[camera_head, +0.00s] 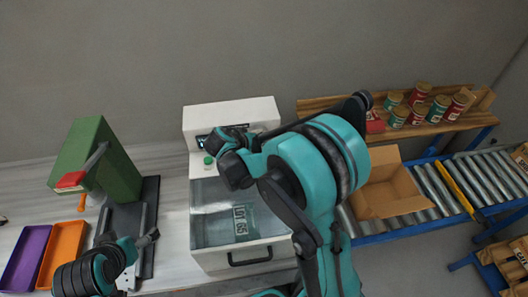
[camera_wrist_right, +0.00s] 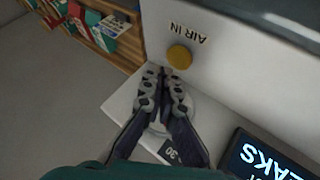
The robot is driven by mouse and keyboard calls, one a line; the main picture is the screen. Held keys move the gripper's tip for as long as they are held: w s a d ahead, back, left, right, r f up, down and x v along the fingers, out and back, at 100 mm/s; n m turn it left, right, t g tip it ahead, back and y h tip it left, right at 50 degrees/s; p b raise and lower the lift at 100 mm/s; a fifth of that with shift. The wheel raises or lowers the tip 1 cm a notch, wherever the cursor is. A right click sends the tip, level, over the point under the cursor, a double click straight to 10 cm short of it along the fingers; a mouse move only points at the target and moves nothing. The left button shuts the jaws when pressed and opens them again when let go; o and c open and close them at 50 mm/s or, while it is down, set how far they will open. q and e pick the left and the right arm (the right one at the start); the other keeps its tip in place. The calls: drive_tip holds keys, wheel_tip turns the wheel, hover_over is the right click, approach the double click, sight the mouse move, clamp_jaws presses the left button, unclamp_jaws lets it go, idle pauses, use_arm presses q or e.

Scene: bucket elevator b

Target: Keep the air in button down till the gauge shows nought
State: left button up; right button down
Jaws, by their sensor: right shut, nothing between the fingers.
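The air in button (camera_wrist_right: 179,57) is a round yellow knob on a white panel, under the upside-down words AIR IN. My right gripper (camera_wrist_right: 165,73) is shut and empty, its tips right beside the button's lower edge; I cannot tell if they touch it. A pale round part with a dark "30" tag (camera_wrist_right: 168,152), perhaps the gauge, is mostly hidden behind the fingers; no needle shows. In the head view my right gripper (camera_head: 228,143) is at the white machine (camera_head: 240,112) and hides the button. My left gripper (camera_head: 148,240) is low at the left, its fingers unclear.
The machine has a green button (camera_head: 208,160), a clear-lidded chamber and a screen (camera_wrist_right: 265,160) reading "LEAKS". A green press (camera_head: 100,165), purple tray (camera_head: 24,250) and orange tray (camera_head: 62,250) stand left. An open carton (camera_head: 385,190) sits on the roller conveyor at right, near shelved cans.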

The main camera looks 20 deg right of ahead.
drive_tip(key=shift+f, duration=0.1)
idle(0.7)
drive_tip(key=shift+f+b, duration=0.35)
drive_tip(key=shift+b, duration=0.15)
drive_tip(key=shift+f+b, duration=0.55)
idle(0.6)
drive_tip(key=shift+r, duration=0.15)
idle(1.8)
drive_tip(key=shift+r+p, duration=0.7)
drive_tip(key=shift+r, duration=0.15)
drive_tip(key=shift+r+p, duration=1.8)
drive_tip(key=shift+r, duration=0.75)
drive_tip(key=shift+f, duration=0.1)
